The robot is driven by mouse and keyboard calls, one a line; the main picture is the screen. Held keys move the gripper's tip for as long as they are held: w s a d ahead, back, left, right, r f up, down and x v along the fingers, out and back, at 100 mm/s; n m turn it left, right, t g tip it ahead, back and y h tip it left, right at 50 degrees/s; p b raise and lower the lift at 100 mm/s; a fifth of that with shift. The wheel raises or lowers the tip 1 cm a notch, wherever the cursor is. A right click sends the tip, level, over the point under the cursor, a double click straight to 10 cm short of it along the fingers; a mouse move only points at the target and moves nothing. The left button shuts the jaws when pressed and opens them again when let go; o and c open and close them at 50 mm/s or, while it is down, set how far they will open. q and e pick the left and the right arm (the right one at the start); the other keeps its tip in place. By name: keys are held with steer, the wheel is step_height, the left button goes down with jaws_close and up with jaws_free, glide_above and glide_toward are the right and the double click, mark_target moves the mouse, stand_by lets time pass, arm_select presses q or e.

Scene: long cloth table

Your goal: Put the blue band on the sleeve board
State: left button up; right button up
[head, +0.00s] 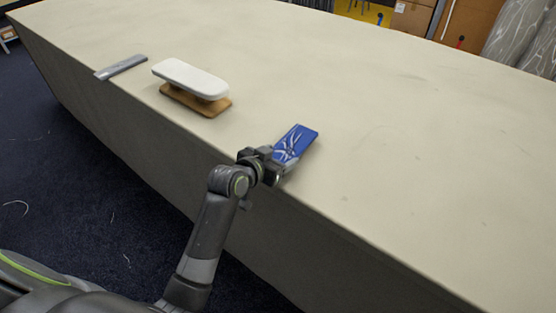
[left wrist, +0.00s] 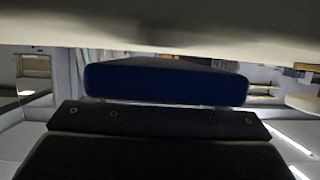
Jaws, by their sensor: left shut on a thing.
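The blue band (head: 298,138) is a flat blue piece with pale markings, close over the table near its front edge. My left gripper (head: 284,160) is shut on its near end. In the left wrist view the band (left wrist: 165,84) shows as a dark blue strip beyond the black gripper body; the fingertips are not clear there. The sleeve board (head: 190,77), with a padded white top over a brown wooden base, stands to the left of the band and apart from it. Whether the band touches the cloth is hard to tell. My right gripper is out of view.
A flat grey bar (head: 121,67) lies at the table's front edge, left of the sleeve board. The long cream table (head: 420,150) is clear behind and right of the band. Its front edge drops to a dark blue floor (head: 90,190).

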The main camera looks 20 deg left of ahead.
arm_select(q)
steer(key=shift+f, duration=0.8)
steer(key=shift+f, duration=0.25)
steer(key=o, duration=1)
steer(key=shift+c, duration=0.2)
steer(key=shift+b, duration=0.3)
steer(key=b+v, duration=0.1)
steer(key=v, duration=1.6)
steer(key=shift+s+d, duration=0.2)
steer(key=shift+s, duration=0.2)
